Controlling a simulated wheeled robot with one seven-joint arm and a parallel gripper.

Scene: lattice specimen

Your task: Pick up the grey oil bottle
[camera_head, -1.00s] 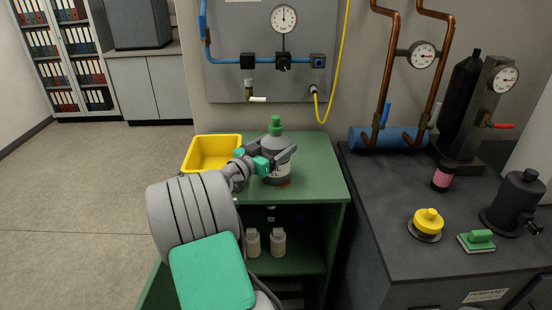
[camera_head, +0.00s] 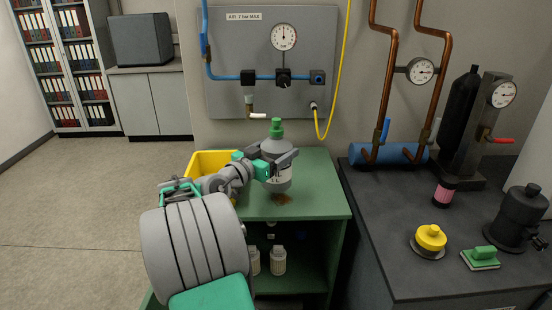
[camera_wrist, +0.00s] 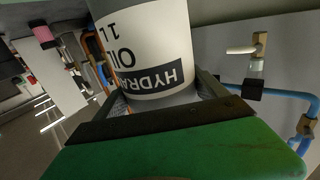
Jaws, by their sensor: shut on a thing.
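The grey oil bottle (camera_head: 277,180) has a green cap and a white label. In the head view it is upright above the green cabinet top (camera_head: 315,190), over a brown stain, with its base seeming a little clear of the surface. My gripper (camera_head: 271,162) is shut on the bottle's upper body from the left. In the wrist view the bottle (camera_wrist: 145,45) fills the space between the fingers, and its label reads "HYDRA… OIL 1 L". The far finger is partly hidden behind the bottle.
A yellow bin (camera_head: 208,163) stands on the cabinet top, left of the bottle and partly behind my arm. White bottles (camera_head: 278,260) stand on the shelf below. A wall panel (camera_head: 230,60) with pipes and a gauge is behind. A dark bench (camera_head: 385,225) with several items is at right.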

